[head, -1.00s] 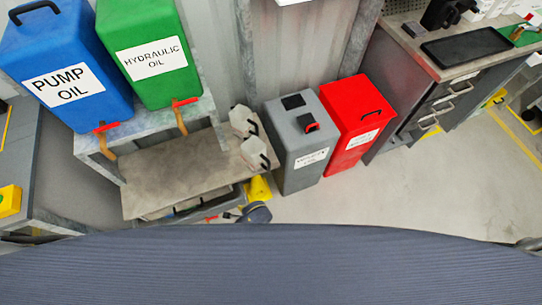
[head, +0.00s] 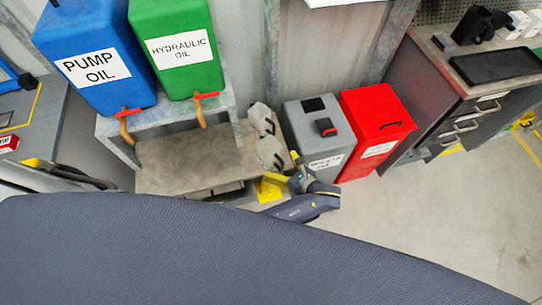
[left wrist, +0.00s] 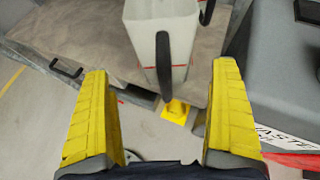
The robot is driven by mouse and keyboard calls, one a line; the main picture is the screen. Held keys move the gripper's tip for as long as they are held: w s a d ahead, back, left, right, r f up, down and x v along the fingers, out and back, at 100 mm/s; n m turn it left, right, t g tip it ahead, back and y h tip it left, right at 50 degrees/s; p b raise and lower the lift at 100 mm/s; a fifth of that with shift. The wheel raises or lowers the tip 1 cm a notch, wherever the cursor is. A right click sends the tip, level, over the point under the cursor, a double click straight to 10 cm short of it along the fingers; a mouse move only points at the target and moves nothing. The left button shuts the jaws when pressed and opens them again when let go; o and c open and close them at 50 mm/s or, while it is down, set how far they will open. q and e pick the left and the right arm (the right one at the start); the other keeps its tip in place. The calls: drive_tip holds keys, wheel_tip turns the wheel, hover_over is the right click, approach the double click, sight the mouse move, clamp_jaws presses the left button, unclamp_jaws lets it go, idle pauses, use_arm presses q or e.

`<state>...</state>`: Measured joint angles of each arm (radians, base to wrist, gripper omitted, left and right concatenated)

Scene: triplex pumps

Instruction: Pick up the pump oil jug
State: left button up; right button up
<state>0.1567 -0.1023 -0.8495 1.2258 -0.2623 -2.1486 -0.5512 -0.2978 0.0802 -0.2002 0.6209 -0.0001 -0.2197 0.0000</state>
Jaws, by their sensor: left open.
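Two whitish jugs with black handles stand at the right end of the grey bench, a rear one (head: 258,116) and a front one (head: 268,152). No label can be read on either, so I cannot tell which is the pump oil jug. In the left wrist view a whitish jug (left wrist: 145,35) stands upright, its black handle facing me. My left gripper (head: 284,168) is beside the front jug, with yellow fingers spread apart. In the left wrist view the gripper (left wrist: 163,68) is open and empty, the jug ahead between its fingers. My right gripper is not in view.
A blue pump oil tank (head: 95,50) and a green hydraulic oil tank (head: 178,45) stand on a raised shelf over the bench (head: 180,165). A grey waste bin (head: 318,138) and a red bin (head: 375,125) stand right of the jugs, close to my left gripper.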

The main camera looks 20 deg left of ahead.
sight(275, 157)
use_arm(q)
drive_tip(key=shift+w+r+t, duration=0.3)
drive_tip(key=shift+r, duration=0.4)
drive_tip(key=shift+w+r+y, duration=0.15)
drive_tip(key=shift+r+y, duration=0.05)
drive_tip(key=shift+y, duration=0.1)
drive_tip(key=shift+x, duration=3.6)
drive_tip(key=c, duration=1.3)
drive_tip(key=shift+r, duration=0.15)
drive_tip(key=shift+c, duration=0.2)
